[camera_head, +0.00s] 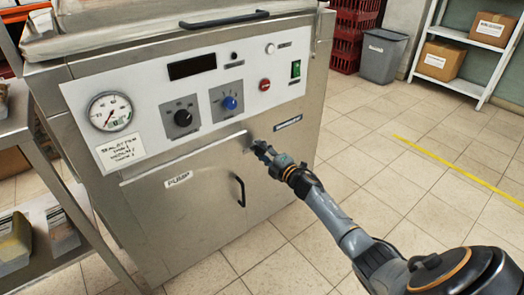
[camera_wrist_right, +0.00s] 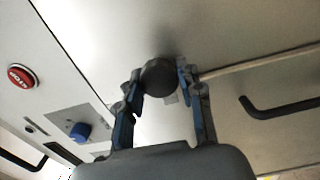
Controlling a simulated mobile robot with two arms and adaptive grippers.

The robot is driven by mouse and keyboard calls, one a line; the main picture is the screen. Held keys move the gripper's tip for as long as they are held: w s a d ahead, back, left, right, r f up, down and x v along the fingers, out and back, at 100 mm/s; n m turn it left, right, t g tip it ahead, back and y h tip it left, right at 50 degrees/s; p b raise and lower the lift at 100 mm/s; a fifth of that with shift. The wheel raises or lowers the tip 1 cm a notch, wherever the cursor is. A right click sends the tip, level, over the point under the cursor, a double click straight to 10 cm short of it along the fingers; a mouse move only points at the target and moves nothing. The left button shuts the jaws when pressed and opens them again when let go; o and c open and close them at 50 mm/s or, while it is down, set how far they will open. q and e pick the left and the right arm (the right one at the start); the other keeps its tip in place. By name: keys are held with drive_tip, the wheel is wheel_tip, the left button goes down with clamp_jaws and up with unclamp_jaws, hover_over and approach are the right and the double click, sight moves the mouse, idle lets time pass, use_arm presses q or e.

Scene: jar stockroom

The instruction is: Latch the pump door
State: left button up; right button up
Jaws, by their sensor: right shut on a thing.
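The pump door (camera_head: 190,215) is the grey lower panel of the steel machine, with a "PUMP" label (camera_head: 178,179) and a black bar handle (camera_head: 240,190). It looks about flush with the cabinet; I cannot tell whether a small gap remains. My right gripper (camera_head: 262,150) is at the door's upper right corner. In the right wrist view my right gripper (camera_wrist_right: 160,82) has its fingers on both sides of a round black knob (camera_wrist_right: 158,76), shut on it. The door handle also shows there (camera_wrist_right: 280,107). The knob's latch part is mostly hidden. My left gripper is out of view.
Above the door is a control panel with a gauge (camera_head: 110,111), a black dial (camera_head: 183,118), a blue knob (camera_head: 229,103) and a red stop button (camera_head: 264,85). A metal shelf (camera_head: 50,190) stands close at left. The tiled floor (camera_head: 400,190) at right is clear.

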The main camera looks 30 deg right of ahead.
drive_tip(key=o, duration=1.2)
drive_tip(key=s, duration=0.8)
drive_tip(key=s+d, duration=0.1)
drive_tip(key=s, duration=0.3)
